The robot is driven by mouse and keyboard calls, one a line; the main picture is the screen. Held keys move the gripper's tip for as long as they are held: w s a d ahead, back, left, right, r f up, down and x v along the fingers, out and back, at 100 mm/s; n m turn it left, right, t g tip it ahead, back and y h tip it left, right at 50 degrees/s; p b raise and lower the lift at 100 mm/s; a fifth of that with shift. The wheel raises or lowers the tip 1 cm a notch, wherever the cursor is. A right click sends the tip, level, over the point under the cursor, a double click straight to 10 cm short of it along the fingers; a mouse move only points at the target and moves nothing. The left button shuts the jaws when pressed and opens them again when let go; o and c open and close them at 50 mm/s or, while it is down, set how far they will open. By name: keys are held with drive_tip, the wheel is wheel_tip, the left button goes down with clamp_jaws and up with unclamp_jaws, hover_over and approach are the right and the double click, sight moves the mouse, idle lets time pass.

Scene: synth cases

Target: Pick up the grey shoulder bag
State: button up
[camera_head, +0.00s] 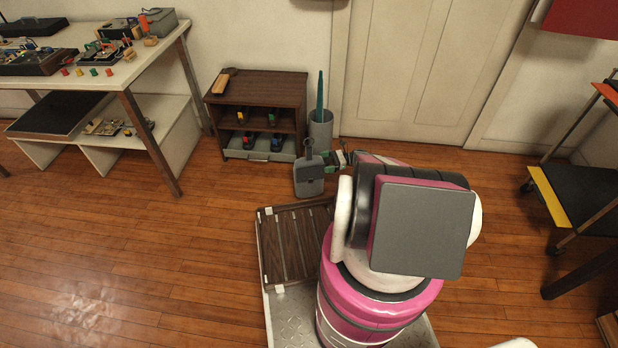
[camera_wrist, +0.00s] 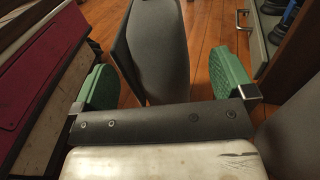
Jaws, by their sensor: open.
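The grey shoulder bag (camera_head: 309,179) stands upright on the wooden floor in front of the small dark cabinet, its strap or handle rising from the top. My gripper (camera_head: 334,160) is just right of the bag's upper part in the head view. In the wrist view my gripper (camera_wrist: 165,84) is open, with a green finger on each side. A grey upright part, apparently of the bag (camera_wrist: 158,45), stands between the fingers. It is close to the left finger, with a clear gap to the right finger. I cannot tell whether it touches the left one.
The dark cabinet (camera_head: 262,86) with a low drawer stands behind the bag. A grey bin (camera_head: 320,132) with a green item is close behind it. A workbench (camera_head: 130,68) stands at left; floor (camera_head: 150,255) there is open.

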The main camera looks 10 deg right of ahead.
sight(318, 164)
drive_tip(key=a, duration=0.4)
drive_tip(key=shift+s, duration=0.15)
drive_tip(key=c, duration=1.4)
drive_tip(key=shift+o, duration=0.2)
